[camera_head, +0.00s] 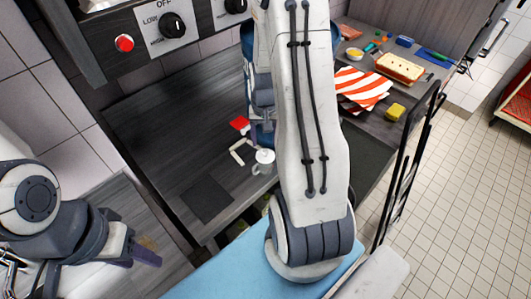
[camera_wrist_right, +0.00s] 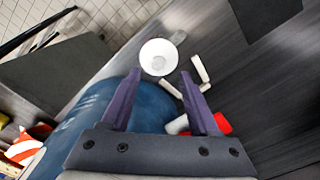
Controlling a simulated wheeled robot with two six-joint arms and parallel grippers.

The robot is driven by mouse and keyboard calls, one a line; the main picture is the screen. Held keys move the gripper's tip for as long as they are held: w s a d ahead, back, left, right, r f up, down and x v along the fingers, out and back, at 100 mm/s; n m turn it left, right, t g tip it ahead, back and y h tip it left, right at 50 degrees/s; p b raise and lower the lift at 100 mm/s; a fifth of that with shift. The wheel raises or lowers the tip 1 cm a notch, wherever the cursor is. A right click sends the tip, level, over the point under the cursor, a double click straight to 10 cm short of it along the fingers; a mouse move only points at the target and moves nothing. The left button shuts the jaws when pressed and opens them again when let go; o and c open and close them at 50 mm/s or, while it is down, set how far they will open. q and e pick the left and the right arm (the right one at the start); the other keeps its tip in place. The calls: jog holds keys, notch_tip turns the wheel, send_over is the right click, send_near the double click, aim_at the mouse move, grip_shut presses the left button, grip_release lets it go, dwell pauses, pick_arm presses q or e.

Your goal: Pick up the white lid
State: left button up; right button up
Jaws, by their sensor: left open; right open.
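The white lid (camera_head: 265,155) appears as a round white top on a small clear cup on the dark counter, just left of my right arm. In the right wrist view the white round lid (camera_wrist_right: 158,57) lies just beyond the fingertips. My right gripper (camera_wrist_right: 161,82) is open and empty, with its two purple fingers apart. In the head view my right arm mostly hides this gripper. My left gripper (camera_head: 146,254) is at the lower left, far from the lid, open and apparently empty.
White bar-like pieces (camera_head: 241,151) and a red object (camera_head: 239,124) lie beside the cup. A large blue rounded object (camera_wrist_right: 95,100) is close to the right gripper. A dark square (camera_head: 206,200) lies on the counter's left. A striped cloth (camera_head: 362,86) and yellow sponge (camera_head: 395,111) are at right.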

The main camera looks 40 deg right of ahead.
aim_at(265, 150)
jog(key=shift+s+f+p, duration=0.2)
jog(key=shift+f+p, duration=0.4)
jog(key=shift+f, duration=1.25)
grip_shut()
jog(key=shift+r, duration=0.1)
